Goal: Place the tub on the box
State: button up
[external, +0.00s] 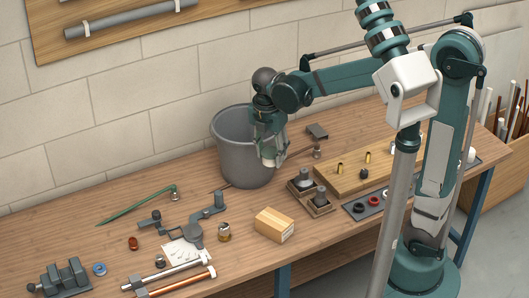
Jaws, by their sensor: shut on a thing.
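A small pale thing (268,162), which looks like the tub, is at the tips of my gripper (269,155). My gripper points down and is shut on it; the fingers hide part of it. It shows in front of the right side of a grey bucket. I cannot tell its exact height above the bench. The box (274,225) is a small tan carton lying on the wooden bench, lower and slightly right of my gripper in the picture. Its top is bare and apart from my gripper.
The large grey bucket (238,150) stands directly behind my gripper. Two dark square holders (311,197) and a wooden board (345,178) with brass fittings lie to the right. Bench space between bucket and box looks clear.

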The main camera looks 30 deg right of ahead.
jog(key=s, duration=0.5)
send_over(275, 218)
notch_tip(275, 218, down, 12)
jog(key=shift+a+n, duration=0.15)
jog(key=shift+n, duration=0.25)
jog(key=shift+s, duration=0.1)
jog(key=shift+f, duration=2.85)
jog(key=shift+f, duration=2.05)
jog(key=shift+f+b, duration=0.2)
jog(key=shift+b, duration=0.3)
